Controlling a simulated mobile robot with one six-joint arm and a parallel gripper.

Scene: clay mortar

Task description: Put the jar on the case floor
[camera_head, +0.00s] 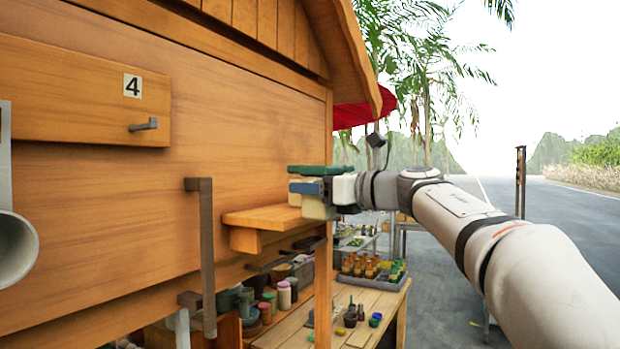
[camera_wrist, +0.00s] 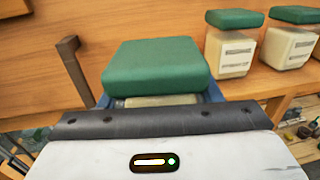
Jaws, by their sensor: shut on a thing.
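My gripper (camera_head: 306,187) is shut on a jar with a green lid (camera_head: 309,171) and a pale body, held in the air beside the wooden wall. In the wrist view the held jar's green lid (camera_wrist: 155,66) fills the middle, with blue finger parts of my gripper (camera_wrist: 158,98) at its sides and only a strip of the pale body showing. Two similar green-lidded jars, one nearer (camera_wrist: 232,48) and one at the right edge (camera_wrist: 291,44), stand on a wooden ledge (camera_wrist: 262,82). I cannot tell which surface is the case floor.
The wooden ledge (camera_head: 268,216) juts from the wall left of my gripper. A dark upright handle (camera_head: 207,255) sticks out nearby. A drawer front marked 4 (camera_head: 85,95) has a small handle. Below, a table (camera_head: 375,305) holds bottles and small pots. Open road lies to the right.

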